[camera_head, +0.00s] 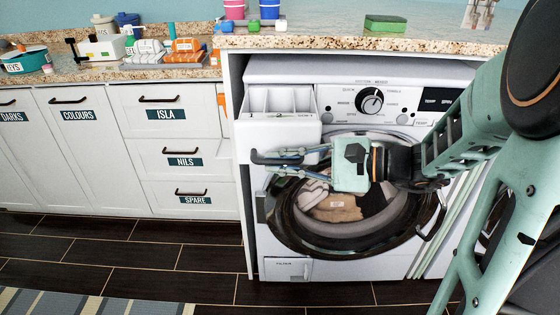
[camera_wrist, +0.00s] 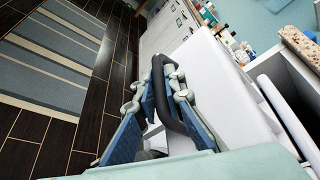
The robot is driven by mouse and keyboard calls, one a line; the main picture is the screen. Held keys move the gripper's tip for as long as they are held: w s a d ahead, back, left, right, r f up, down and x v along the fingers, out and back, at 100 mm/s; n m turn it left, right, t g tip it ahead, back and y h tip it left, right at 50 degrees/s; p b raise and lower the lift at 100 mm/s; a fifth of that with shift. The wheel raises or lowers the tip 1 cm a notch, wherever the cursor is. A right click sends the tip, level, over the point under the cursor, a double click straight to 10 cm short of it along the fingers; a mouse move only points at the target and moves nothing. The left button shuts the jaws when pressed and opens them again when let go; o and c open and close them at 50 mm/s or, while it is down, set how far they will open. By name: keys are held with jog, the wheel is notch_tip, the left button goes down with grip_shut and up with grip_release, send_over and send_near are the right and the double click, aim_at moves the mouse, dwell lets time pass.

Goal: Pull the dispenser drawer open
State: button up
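The white dispenser drawer (camera_head: 277,134) is at the upper left of the washing machine (camera_head: 350,75). It stands pulled out, with its open-topped compartments showing behind its front. Its dark bar handle (camera_head: 256,157) runs across the front and shows as a dark loop in the wrist view (camera_wrist: 158,70). My gripper (camera_head: 280,160) is at this handle, its blue-grey fingers on either side of the bar. In the wrist view the fingers (camera_wrist: 165,92) close around the handle. Part of the handle is hidden behind the fingers.
The round door (camera_head: 335,258) below is shut, with laundry behind its glass. White labelled cabinets (camera_head: 180,125) stand to the left. The tiled floor (camera_head: 200,288) in front is clear, with a striped rug (camera_head: 80,302).

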jog(key=o, duration=0.4)
jog(key=shift+o, duration=0.2)
jog(key=v, duration=1.2)
